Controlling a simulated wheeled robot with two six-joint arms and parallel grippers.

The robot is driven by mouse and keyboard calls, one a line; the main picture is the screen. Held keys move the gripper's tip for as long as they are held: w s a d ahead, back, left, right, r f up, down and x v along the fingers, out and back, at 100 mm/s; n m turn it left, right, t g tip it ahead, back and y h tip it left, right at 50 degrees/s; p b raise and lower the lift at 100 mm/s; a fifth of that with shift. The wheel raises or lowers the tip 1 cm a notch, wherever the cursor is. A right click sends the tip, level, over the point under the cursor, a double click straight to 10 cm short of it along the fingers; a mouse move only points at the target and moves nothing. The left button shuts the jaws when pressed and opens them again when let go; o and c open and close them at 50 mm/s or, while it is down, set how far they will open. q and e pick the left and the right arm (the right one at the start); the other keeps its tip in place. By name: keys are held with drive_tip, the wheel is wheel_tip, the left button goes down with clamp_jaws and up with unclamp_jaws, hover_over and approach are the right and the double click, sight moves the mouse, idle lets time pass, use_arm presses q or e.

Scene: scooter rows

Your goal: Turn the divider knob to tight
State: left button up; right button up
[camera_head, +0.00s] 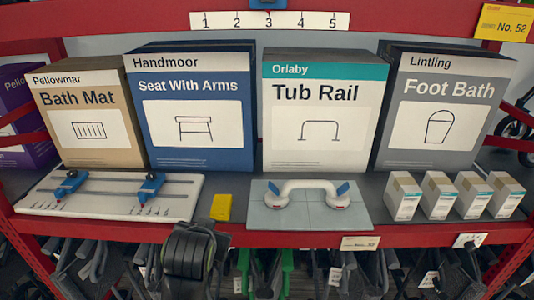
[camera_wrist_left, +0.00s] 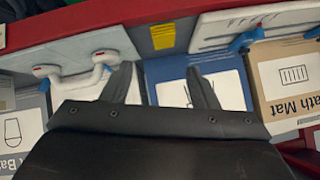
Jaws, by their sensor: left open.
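Two blue knob-like clamps, a left one (camera_head: 70,184) and a right one (camera_head: 151,188), sit on a white slotted board (camera_head: 110,207) at the shelf's left. Marks are printed near the board's front edge. Nothing labels either clamp as the divider knob, and I cannot read a tight setting. My left gripper (camera_wrist_left: 160,78) is open and empty in the left wrist view, its two dark fingers apart. In the head view its dark body (camera_head: 190,252) is below the shelf's front edge, right of the board. It touches neither clamp.
A yellow block (camera_head: 221,207) stands right of the board. A white grab rail (camera_head: 305,188) with blue levers lies on grey tiles. Boxes, including Seat With Arms (camera_head: 196,126), stand behind. Small cartons (camera_head: 403,196) are at right. A red rail (camera_head: 280,239) edges the shelf.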

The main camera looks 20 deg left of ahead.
use_arm(q)
drive_tip(key=w+d+r+n+t+y, duration=0.1)
drive_tip(key=w+d+r+t, duration=0.15)
drive_tip(key=r, duration=0.95)
drive_tip(key=w+d+r+t, duration=0.2)
drive_tip(key=w+d+r, duration=0.2)
drive_tip(key=r, duration=0.8)
drive_tip(key=s+d+r+n+t, duration=0.15)
drive_tip(key=s+d+r, duration=0.3)
drive_tip(key=r, duration=0.65)
drive_tip(key=s+d+r+t, duration=0.2)
drive_tip(key=s+d+r, duration=0.3)
drive_tip(key=r, duration=0.7)
drive_tip(key=a+b+x, duration=0.1)
drive_tip(key=b+x, duration=0.4)
drive_tip(key=x, duration=1.2)
drive_tip(key=shift+a, duration=0.35)
